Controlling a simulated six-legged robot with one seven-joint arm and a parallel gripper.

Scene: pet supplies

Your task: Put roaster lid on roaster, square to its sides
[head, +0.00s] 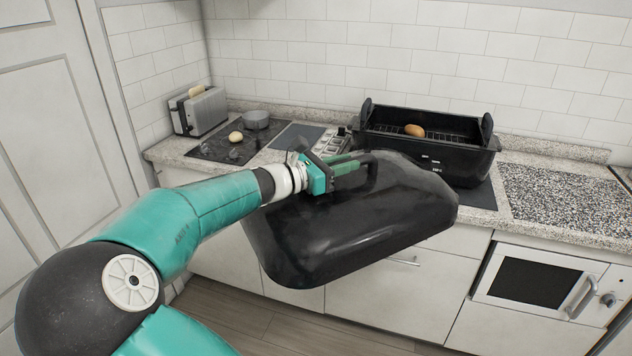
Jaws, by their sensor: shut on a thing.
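The black roaster lid (372,225) is in the middle of the head view, held in the air in front of the counter. It is tilted, and its near edge hangs low in front of the cabinet doors. My gripper (350,166) is shut on the lid's handle at its top. The black roaster (460,163) stands on the counter behind and to the right of the lid. It is open at the top, with a rack and a brown egg-shaped item (414,131) inside. The lid hides part of the roaster's lower left front.
A toaster (200,111) stands at the counter's left end. Beside it, a cooktop (215,146) holds a grey pot (256,119) and a pale round item (235,137). A speckled mat (565,200) lies right of the roaster. A microwave (530,282) is built in below.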

